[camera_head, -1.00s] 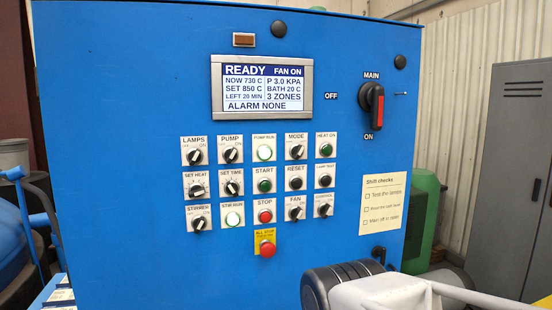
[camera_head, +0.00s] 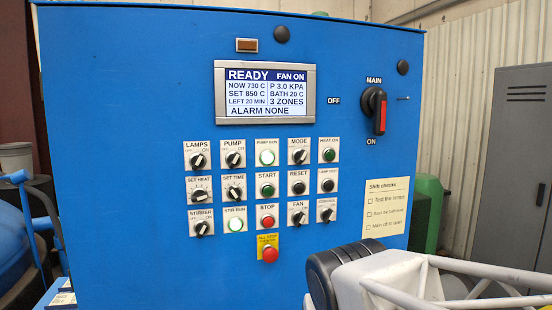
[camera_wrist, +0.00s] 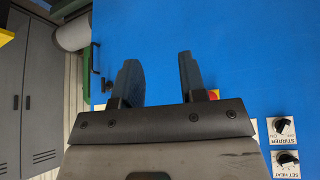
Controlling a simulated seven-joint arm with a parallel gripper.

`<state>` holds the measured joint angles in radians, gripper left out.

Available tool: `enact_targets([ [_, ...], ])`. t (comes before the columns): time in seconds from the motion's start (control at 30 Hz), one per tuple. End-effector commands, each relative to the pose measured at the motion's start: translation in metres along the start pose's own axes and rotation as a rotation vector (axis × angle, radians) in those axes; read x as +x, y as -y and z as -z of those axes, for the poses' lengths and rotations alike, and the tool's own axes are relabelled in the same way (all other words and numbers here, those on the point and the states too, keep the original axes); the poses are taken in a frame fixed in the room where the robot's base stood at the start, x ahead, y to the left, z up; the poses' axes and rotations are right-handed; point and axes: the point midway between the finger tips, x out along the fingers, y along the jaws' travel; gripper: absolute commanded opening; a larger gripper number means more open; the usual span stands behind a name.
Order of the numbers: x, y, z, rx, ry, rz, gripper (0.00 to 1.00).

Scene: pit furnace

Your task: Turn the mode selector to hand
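The mode selector (camera_head: 299,157) is a black knob on a white plate labelled MODE, in the top row of the blue panel in the head view. Its pointer is tilted toward the upper right; the small position words are too small to read. My gripper shows in the wrist view (camera_wrist: 157,82) with its two dark fingers apart and nothing between them. It faces the blue panel, with the STIRRER knob (camera_wrist: 283,126) off to its right. The mode selector does not show in the wrist view. In the head view my fingers are out of frame.
The display (camera_head: 264,91) reads READY, FAN ON. Neighbouring controls include the PUMP RUN lamp (camera_head: 267,158), RESET button (camera_head: 298,188) and red all-stop button (camera_head: 270,254). The main switch (camera_head: 376,110) is at upper right. A grey cabinet (camera_head: 512,160) stands at the right.

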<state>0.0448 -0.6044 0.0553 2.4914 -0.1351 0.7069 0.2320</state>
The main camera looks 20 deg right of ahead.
Motion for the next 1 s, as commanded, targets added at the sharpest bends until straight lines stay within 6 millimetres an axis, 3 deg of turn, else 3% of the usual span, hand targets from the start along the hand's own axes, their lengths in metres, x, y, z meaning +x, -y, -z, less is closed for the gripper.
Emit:
enact_targets([
  [0.3, -0.035, -0.019, 0.122, 0.220, -0.441, 0.028, 0.38],
  [0.6, -0.093, -0.021, 0.218, 0.345, -0.802, 0.222, 0.38],
  [0.8, -0.126, -0.015, 0.255, 0.372, -0.938, 0.377, 0.38],
  [1.0, -0.140, -0.011, 0.268, 0.379, -0.983, 0.455, 0.38],
])
